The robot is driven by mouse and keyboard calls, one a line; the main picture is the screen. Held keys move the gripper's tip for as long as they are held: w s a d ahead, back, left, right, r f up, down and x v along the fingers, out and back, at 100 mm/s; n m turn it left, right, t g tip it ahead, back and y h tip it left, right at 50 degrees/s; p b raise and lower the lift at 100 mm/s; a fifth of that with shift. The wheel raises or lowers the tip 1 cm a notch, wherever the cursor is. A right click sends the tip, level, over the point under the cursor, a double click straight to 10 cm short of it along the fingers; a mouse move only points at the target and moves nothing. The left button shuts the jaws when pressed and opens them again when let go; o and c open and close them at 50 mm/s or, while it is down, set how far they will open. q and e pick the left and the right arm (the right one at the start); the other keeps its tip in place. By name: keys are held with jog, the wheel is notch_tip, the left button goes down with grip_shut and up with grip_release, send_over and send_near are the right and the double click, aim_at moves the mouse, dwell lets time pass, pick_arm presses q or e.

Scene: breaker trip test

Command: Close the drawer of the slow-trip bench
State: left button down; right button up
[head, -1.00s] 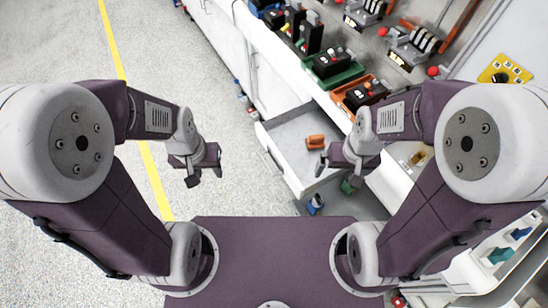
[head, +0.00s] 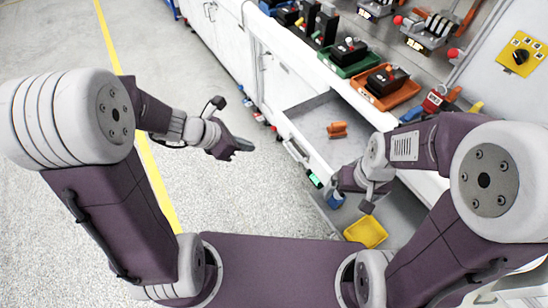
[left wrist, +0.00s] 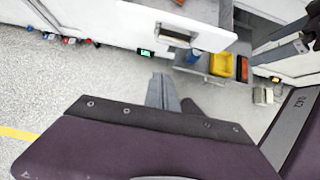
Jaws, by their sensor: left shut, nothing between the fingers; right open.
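The grey-white drawer (head: 310,118) stands pulled out from the bench, with an orange object (head: 337,129) inside. Its front handle (head: 298,151) faces lower left. The drawer front also shows at the top of the left wrist view (left wrist: 212,38). My left gripper (head: 243,146) is shut and empty, out in front of the drawer, apart from its front and pointing toward it. Its closed fingers show in the left wrist view (left wrist: 164,90). My right gripper (head: 368,198) is open, near the drawer's near side; whether it touches anything is unclear.
On the bench top are a green tray (head: 345,60), an orange tray (head: 390,92) and several breaker devices.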

pick_arm(q)
jog(key=d+r+b+x, duration=0.1)
jog(key=x, duration=0.5)
jog(key=w+d+r+b+x, duration=0.1)
jog(key=b+x, duration=0.1)
jog(key=x, duration=0.5)
jog(key=shift+f, duration=0.15)
pick_arm(e)
jog(key=f, duration=0.3)
jog(key=shift+w+d+f, duration=0.15)
jog(key=shift+d+f, duration=0.05)
jog(key=shift+f, duration=0.05)
